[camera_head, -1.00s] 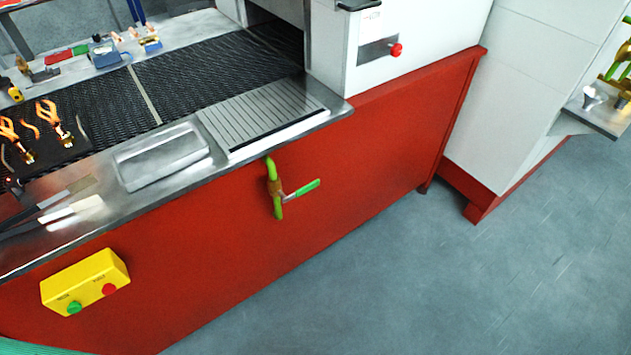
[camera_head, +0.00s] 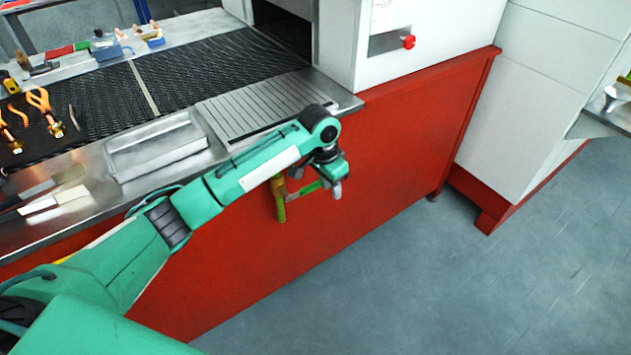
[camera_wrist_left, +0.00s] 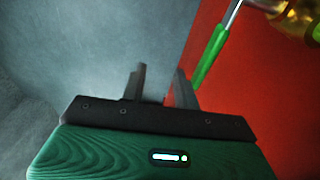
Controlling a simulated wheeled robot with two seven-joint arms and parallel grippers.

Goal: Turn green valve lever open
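The valve (camera_head: 280,207) is a green pipe with a brass body on the red front panel below the belt. Its green lever (camera_head: 306,188) points right and slightly up, away from the pipe. My left gripper (camera_head: 337,190) hangs at the lever's free end, and my arm hides the top of the pipe. In the left wrist view, the fingers (camera_wrist_left: 160,85) are apart with nothing between them. The green lever (camera_wrist_left: 211,54) shows just beyond the right finger; whether they touch I cannot tell. The brass body (camera_wrist_left: 300,15) is at the top right corner. My right gripper is not in view.
The steel counter edge (camera_head: 345,108) runs above the valve. The red panel (camera_head: 405,150) to the right is bare, and the grey floor (camera_head: 400,290) in front is clear. A white cabinet (camera_head: 525,100) stands at the right.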

